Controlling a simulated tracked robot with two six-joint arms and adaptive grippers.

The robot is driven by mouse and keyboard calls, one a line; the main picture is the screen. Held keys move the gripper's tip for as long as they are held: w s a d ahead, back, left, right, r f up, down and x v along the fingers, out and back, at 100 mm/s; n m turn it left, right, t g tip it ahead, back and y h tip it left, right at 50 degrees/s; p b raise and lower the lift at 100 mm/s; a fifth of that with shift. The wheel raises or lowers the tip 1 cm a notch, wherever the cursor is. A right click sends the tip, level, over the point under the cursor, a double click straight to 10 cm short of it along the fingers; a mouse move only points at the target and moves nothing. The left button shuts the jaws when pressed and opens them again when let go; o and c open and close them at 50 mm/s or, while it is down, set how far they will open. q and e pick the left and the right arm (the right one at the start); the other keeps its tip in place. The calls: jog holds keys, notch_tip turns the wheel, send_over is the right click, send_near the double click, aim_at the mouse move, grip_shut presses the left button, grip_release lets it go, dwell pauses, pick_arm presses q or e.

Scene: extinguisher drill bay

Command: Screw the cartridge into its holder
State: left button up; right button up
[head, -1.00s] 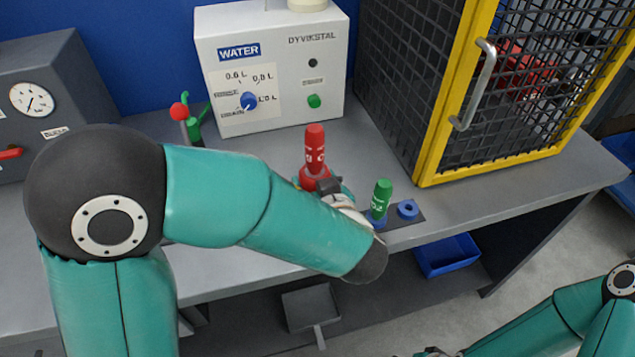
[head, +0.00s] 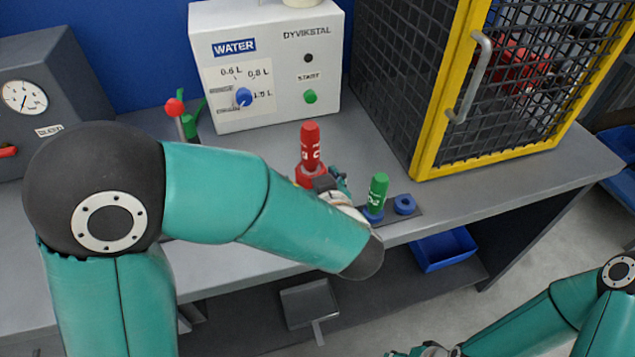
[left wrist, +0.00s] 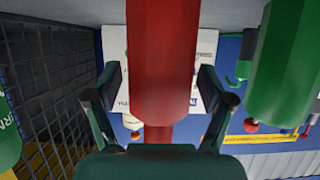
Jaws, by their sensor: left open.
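A red cartridge (head: 311,143) with white lettering stands upright on a wider red base (head: 304,177) on the bench. My left gripper (left wrist: 160,88) is open, with its fingers on either side of the red cylinder in the left wrist view; I cannot tell whether they touch it. In the head view my left forearm and wrist hide most of that gripper. A green cartridge (head: 378,190) stands upright in a blue ring holder (head: 373,214), right of the left gripper. My right gripper (head: 430,349) shows only partly at the bottom edge; its jaws are unclear.
An empty blue ring (head: 404,204) sits beside the green cartridge. A white WATER box (head: 268,65) stands behind. A yellow-framed mesh cage (head: 440,130) is at the right. Another green cylinder (left wrist: 283,65) stands close in the left wrist view. A blue bin (head: 443,250) sits below the bench.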

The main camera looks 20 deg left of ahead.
pick_arm(q)
jog(key=shift+r, duration=0.15)
jog(key=shift+s+d, duration=0.25)
jog(key=shift+s, duration=0.05)
jog(key=b+v, duration=0.1)
jog(key=v, duration=1)
jog(key=shift+b, duration=0.4)
jog(key=shift+s, duration=0.1)
